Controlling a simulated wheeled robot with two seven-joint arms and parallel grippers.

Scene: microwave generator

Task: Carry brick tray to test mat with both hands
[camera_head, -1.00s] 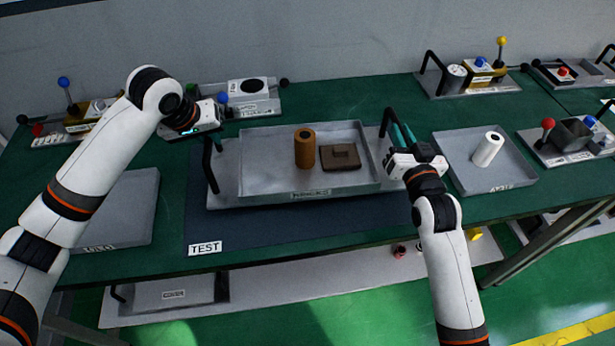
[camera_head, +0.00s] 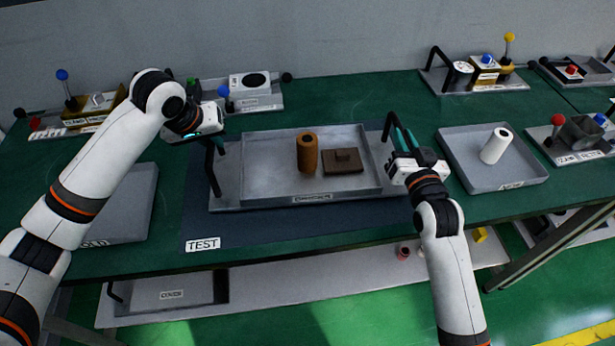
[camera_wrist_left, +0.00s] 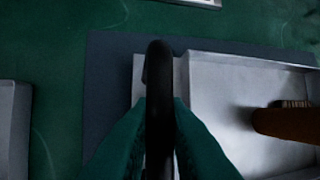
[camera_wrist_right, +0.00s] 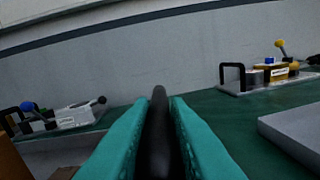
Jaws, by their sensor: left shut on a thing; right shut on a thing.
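The brick tray (camera_head: 255,192) is a grey metal tray with a black upright handle at each end. It holds an upright brown cylinder (camera_head: 307,153) and a flat dark brown block (camera_head: 343,162). The dark blue test mat (camera_head: 300,226), with a white TEST label (camera_head: 203,244), shows under and in front of the tray; I cannot tell whether they touch. My left gripper (camera_head: 217,142) is shut on the left handle, also seen in the left wrist view (camera_wrist_left: 158,110). My right gripper (camera_head: 400,138) is shut on the right handle, also seen in the right wrist view (camera_wrist_right: 158,130).
A grey tray with a white cylinder (camera_head: 496,146) stands right of my right gripper. Another grey tray (camera_head: 130,205) lies left of the mat, partly behind my left arm. Fixtures with levers and knobs line the back. The table's front edge runs just before the mat.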

